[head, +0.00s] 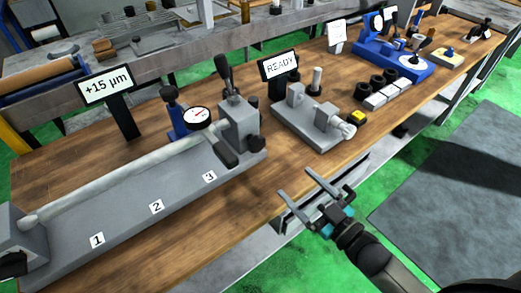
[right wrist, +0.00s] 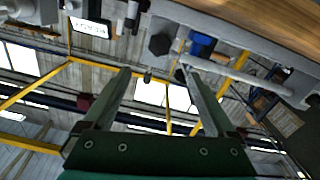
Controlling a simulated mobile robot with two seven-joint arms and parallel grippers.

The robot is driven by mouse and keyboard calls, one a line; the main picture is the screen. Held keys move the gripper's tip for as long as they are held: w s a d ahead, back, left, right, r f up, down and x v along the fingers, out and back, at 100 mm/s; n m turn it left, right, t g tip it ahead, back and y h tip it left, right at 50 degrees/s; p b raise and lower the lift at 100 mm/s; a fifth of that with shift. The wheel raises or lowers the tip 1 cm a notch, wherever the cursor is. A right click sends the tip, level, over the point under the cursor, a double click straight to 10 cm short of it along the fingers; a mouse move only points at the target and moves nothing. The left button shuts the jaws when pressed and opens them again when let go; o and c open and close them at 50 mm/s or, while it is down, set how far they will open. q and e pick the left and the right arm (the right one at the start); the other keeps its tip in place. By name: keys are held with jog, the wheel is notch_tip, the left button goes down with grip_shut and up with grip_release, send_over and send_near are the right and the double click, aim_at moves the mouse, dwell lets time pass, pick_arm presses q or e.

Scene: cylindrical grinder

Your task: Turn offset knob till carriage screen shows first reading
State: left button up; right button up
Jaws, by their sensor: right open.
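The grey grinder bed (head: 125,205) with labels 1, 2 and 3 lies along the bench, carrying a long pale bar (head: 120,178). Behind it, a screen (head: 106,86) reads +15 µm. A second screen (head: 279,65) reads READY. A dark knob (head: 255,143) sits on the right side of the grey end block (head: 238,122); a dark knob (right wrist: 159,44) also shows in the right wrist view. I cannot tell for sure which knob is the offset knob. My right gripper (head: 296,184) is open and empty, off the bench's front edge and apart from the block. My left gripper is out of view.
A dial gauge (head: 197,115) on a blue stand is behind the bed. Blue equipment (head: 393,58) is farther back. Free room lies in front of the bench over a grey mat (head: 455,185).

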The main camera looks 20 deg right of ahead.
aim_at(260, 147)
jog(key=b+x, duration=0.1)
jog(key=x, duration=1.3)
jog(key=shift+w+f+b, duration=0.15)
jog(key=shift+w+b, duration=0.15)
jog(key=shift+w, duration=0.05)
jog(key=shift+c, duration=0.3)
jog(key=c, duration=1.3)
jog(key=shift+n, duration=0.4)
jog(key=n, duration=0.4)
jog(key=shift+n, duration=0.3)
jog(key=n, duration=0.5)
jog(key=shift+a, duration=0.1)
jog(key=shift+n, duration=0.3)
